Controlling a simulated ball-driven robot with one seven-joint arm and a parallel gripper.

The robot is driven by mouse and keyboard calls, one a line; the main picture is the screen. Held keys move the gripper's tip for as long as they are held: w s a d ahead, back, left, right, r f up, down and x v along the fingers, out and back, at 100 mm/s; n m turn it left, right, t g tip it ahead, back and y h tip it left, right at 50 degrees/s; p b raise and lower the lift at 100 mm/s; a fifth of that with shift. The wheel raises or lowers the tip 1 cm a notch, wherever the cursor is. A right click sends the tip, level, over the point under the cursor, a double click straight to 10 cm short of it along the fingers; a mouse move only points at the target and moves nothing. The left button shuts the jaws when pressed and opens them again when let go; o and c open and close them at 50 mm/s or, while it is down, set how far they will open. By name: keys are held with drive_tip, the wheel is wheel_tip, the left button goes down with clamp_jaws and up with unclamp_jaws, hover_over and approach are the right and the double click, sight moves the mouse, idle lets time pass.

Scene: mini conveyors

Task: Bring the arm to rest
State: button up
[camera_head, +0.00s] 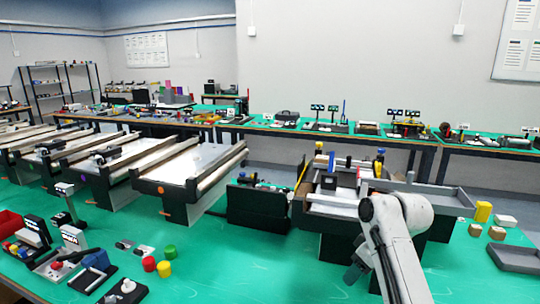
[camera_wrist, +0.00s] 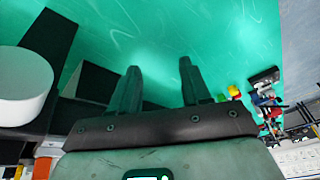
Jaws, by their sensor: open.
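My arm, white and jointed, rises from the bottom right of the head view and bends at an elbow in front of the small machine with grey trays. My gripper (camera_wrist: 160,72) shows in the wrist view with its two dark fingers apart and nothing between them. It is over the green tabletop (camera_wrist: 170,30), and no object touches the fingers. In the head view a small dark part (camera_head: 354,271) beside the arm looks like my gripper, low over the green table; its fingers are not clear there.
Several mini conveyors (camera_head: 190,165) stand at the left. A machine with a grey tray (camera_head: 450,196) stands close behind my arm. A dark tray (camera_head: 515,257) lies at the right. Red and yellow buttons (camera_head: 164,268) stand at lower left. The front middle of the table is bare.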

drive_tip(key=s+f+m, duration=0.1)
drive_tip(key=s+f, duration=0.4)
drive_tip(key=s, duration=0.1)
drive_tip(key=s+f+m, duration=0.1)
drive_tip(key=s+f, duration=0.5)
drive_tip(key=s, duration=0.1)
drive_tip(key=s+d+f+m+h, duration=0.1)
drive_tip(key=s+f, duration=0.4)
drive_tip(key=s, duration=0.1)
drive_tip(key=shift+s+f+m+g, duration=0.2)
drive_tip(key=shift+f+m+g, duration=0.1)
drive_tip(key=shift+m, duration=0.1)
drive_tip(key=s+d+f+m+h, duration=0.1)
drive_tip(key=s+d+m, duration=0.1)
drive_tip(key=s, duration=1)
drive_tip(key=s+d+f+m+h, duration=0.1)
drive_tip(key=s+d+m, duration=0.1)
drive_tip(key=s, duration=1.1)
drive_tip(key=shift+d+g, duration=0.4)
drive_tip(key=shift+d, duration=0.15)
drive_tip(key=shift+s, duration=0.1)
drive_tip(key=shift+c, duration=0.4)
